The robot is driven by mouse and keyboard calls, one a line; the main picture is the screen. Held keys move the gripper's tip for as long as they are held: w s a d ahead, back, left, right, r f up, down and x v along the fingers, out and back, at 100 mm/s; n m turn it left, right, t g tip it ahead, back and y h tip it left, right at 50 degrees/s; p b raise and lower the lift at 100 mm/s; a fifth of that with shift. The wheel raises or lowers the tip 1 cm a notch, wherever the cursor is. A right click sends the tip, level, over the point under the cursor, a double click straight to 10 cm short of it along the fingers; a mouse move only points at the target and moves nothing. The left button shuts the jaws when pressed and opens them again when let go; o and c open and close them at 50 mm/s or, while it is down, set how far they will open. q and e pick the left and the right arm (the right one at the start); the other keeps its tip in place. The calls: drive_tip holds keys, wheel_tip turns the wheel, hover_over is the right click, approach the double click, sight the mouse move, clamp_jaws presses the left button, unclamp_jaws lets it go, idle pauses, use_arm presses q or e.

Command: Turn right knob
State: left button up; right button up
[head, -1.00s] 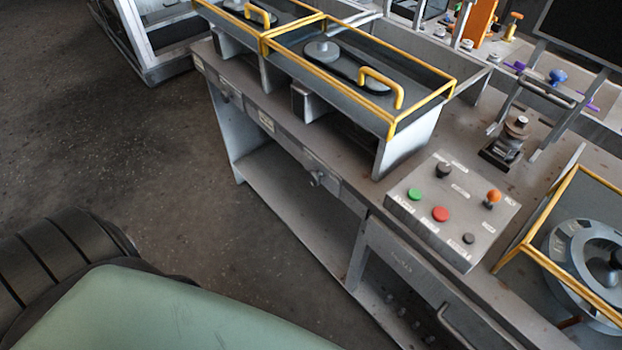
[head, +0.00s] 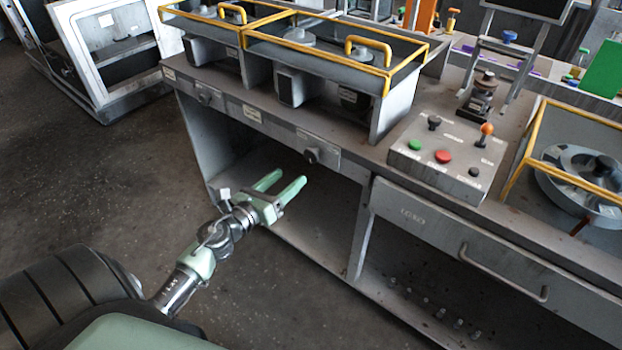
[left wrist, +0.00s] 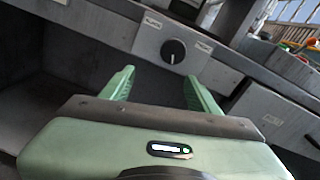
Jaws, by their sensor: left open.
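The right knob (head: 312,155) is a dark round knob on a light label plate on the front edge of the bench. It also shows in the left wrist view (left wrist: 174,50), ahead of the fingers and between them, with a light pointer mark on it. A second knob (head: 204,96) sits farther left on the same front edge. My left gripper (head: 287,184) is open and empty, below and a little left of the right knob, with its green fingers pointing toward the bench. The fingers (left wrist: 158,84) are apart from the knob. My right gripper is not in view.
A control box (head: 446,158) with coloured buttons stands on the bench to the right. Yellow-railed housings (head: 330,58) stand above the knobs. A drawer (head: 470,245) with a handle is at the lower right. Open shelf space lies under the bench, and floor is clear at left.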

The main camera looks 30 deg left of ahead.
sight(309, 156)
use_arm(q)
drive_tip(key=w+r, duration=0.1)
drive_tip(key=w, duration=0.1)
drive_tip(key=w+d+r+m+p, duration=0.1)
drive_tip(key=w, duration=0.1)
drive_tip(key=w+r+m, duration=0.1)
drive_tip(key=w, duration=0.1)
drive_tip(key=shift+w+d+t+h, duration=0.2)
drive_tip(key=shift+w+t+h, duration=0.1)
drive_tip(key=shift+w, duration=0.05)
drive_tip(key=shift+w+d+f, duration=0.1)
drive_tip(key=shift+w, duration=0.55)
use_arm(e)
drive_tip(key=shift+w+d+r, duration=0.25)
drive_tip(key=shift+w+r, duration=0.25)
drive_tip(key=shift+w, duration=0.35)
use_arm(q)
clamp_jaws()
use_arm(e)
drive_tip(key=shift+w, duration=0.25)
